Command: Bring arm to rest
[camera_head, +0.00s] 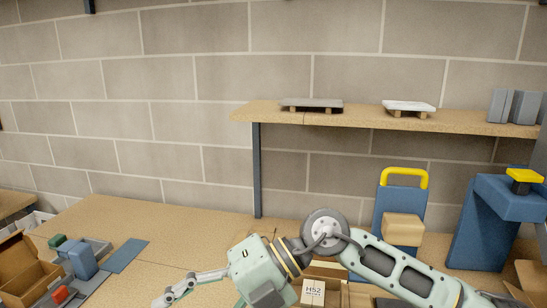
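My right arm (390,272) comes in from the lower right and reaches left across the bench, with its elbow joint raised in the middle. Its gripper (172,293) is at the lower left of centre, low over the wooden bench top (165,220). I see the gripper from the side, so I cannot tell whether its fingers are open or shut. Nothing shows between them. My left arm and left gripper are not in view.
A blue cart (384,215) with a yellow handle and a box stands behind my arm. A box labelled H52 (313,292) is below the arm. A shelf (360,117) hangs above.

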